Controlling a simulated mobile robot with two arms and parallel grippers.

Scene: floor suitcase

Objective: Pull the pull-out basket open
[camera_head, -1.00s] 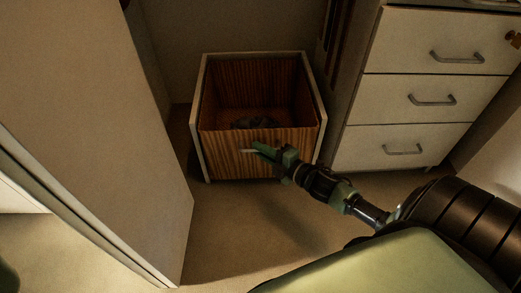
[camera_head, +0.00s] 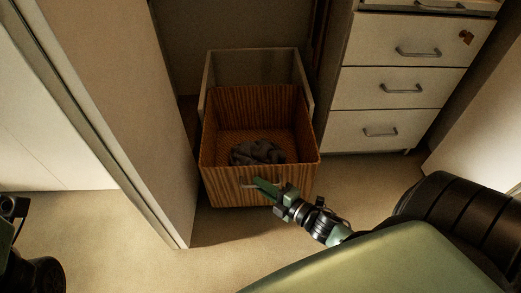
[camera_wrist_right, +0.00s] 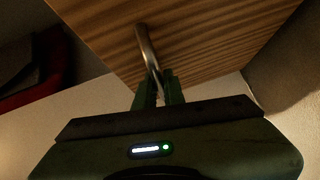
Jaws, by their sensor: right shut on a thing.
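The pull-out basket (camera_head: 228,183) is a wooden box with a striped front, standing well out of its pale frame (camera_head: 254,64) on the floor. A dark crumpled cloth lies inside it. My right gripper (camera_head: 262,188) is at the basket's front. In the right wrist view its fingers (camera_wrist_right: 158,90) are shut on the metal handle (camera_wrist_right: 147,48) of the wooden front (camera_wrist_right: 205,35). In the head view the handle is mostly hidden by the gripper. Part of my left arm shows at the lower left edge, but its gripper is not in view.
A white drawer unit (camera_head: 390,90) with metal handles stands to the right of the basket. A tall pale panel (camera_head: 125,110) stands close on the left. The floor (camera_head: 230,235) in front of the basket is clear.

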